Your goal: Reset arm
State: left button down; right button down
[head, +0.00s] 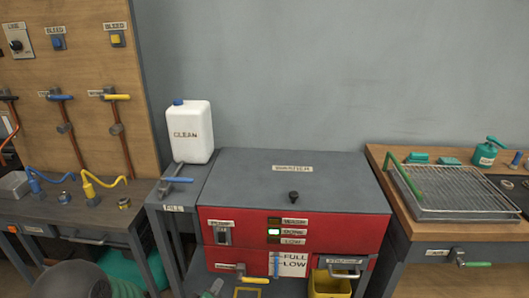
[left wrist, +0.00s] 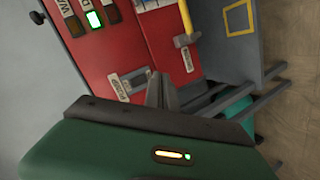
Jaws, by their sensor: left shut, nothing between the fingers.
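My left gripper (left wrist: 160,88) shows in the left wrist view, its two grey fingers together and empty, in front of the red machine front (left wrist: 125,45). A small grey-green part at the bottom edge of the head view looks like this gripper's tip (head: 213,288), below the red machine (head: 345,234); most of it is cut off. The fingers appear near a white label (left wrist: 122,87), but I cannot tell whether they touch anything. My right gripper is in neither view.
A yellow-handled tap (head: 250,279) and yellow bin (head: 328,284) are at the machine's lower front. A white CLEAN jug (head: 188,135) stands left of it. A wire rack (head: 450,188) lies on the right bench. The wall panel (head: 90,60) carries valves.

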pick_arm(q)
jog(key=s+a+r+m+g+y, duration=0.15)
jog(key=s+m+g, duration=0.35)
jog(key=s, duration=0.5)
jog(key=s+a+r+m+g+y, duration=0.15)
jog(key=s+m+g, duration=0.35)
jog(key=s, duration=0.6)
jog(key=w+p+v, duration=0.2)
jog(key=p+v, duration=1.1)
jog(key=p, duration=0.1)
jog(key=shift+w+a+r+g+h, duration=0.2)
jog(key=shift+a+r+g+h, duration=0.1)
jog(key=shift+a+r, duration=0.25)
jog(key=shift+w+f, duration=0.1)
